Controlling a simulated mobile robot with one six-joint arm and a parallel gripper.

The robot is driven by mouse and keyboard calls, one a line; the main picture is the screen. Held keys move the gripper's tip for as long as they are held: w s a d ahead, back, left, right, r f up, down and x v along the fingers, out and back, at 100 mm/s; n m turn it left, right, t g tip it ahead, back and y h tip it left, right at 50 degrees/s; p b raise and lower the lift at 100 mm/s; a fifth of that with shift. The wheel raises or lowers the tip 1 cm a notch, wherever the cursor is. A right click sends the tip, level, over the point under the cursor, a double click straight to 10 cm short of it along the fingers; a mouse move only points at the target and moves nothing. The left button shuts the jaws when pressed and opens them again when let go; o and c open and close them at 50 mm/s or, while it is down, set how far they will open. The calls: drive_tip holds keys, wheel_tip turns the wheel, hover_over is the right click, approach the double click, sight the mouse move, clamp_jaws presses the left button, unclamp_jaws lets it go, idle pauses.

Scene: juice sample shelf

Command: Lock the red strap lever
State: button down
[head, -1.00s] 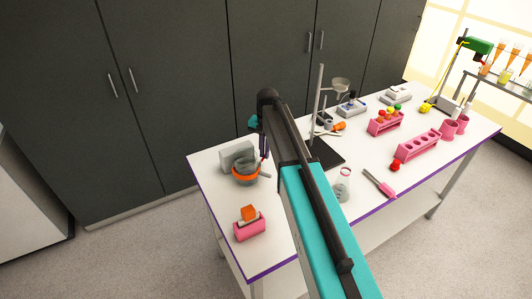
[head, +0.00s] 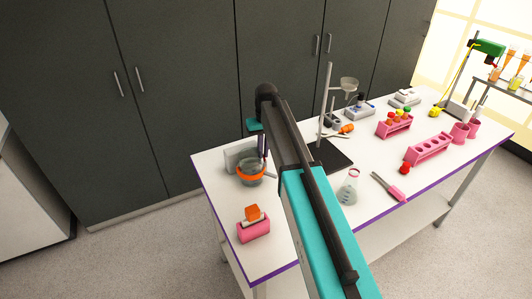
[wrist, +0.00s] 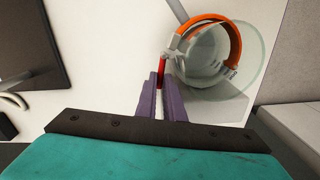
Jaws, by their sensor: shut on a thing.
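A clear round glass vessel (wrist: 207,66) with an orange strap (wrist: 236,45) around it shows in the wrist view, right of centre. A metal clamp piece sits at the strap's left end. The red strap lever (wrist: 161,72) sticks out beside this piece, toward my fingers. My gripper (wrist: 161,84) has its two purple fingers closed around the lever's end. In the head view, my gripper (head: 263,150) is at the back of the vessel (head: 251,179) near the table's left end, and the orange strap (head: 244,177) shows there. I cannot make out the lever in that view.
A grey block (head: 237,156) stands close behind the vessel. A pink holder with an orange item (head: 253,230) is in front. A dark stand base (head: 330,157) and a flask (head: 348,188) are to the right. Pink racks (head: 428,149) stand farther right.

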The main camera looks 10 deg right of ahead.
drive_tip(key=shift+a+n, duration=0.15)
drive_tip(key=shift+n, duration=0.25)
drive_tip(key=c, duration=1.9)
unclamp_jaws()
drive_tip(key=shift+o, duration=0.2)
drive_tip(key=shift+a, duration=0.1)
drive_tip(key=shift+r, duration=0.1)
wheel_tip(320, 180, up, 8)
drive_tip(key=p, duration=0.4)
drive_tip(key=shift+d, duration=0.45)
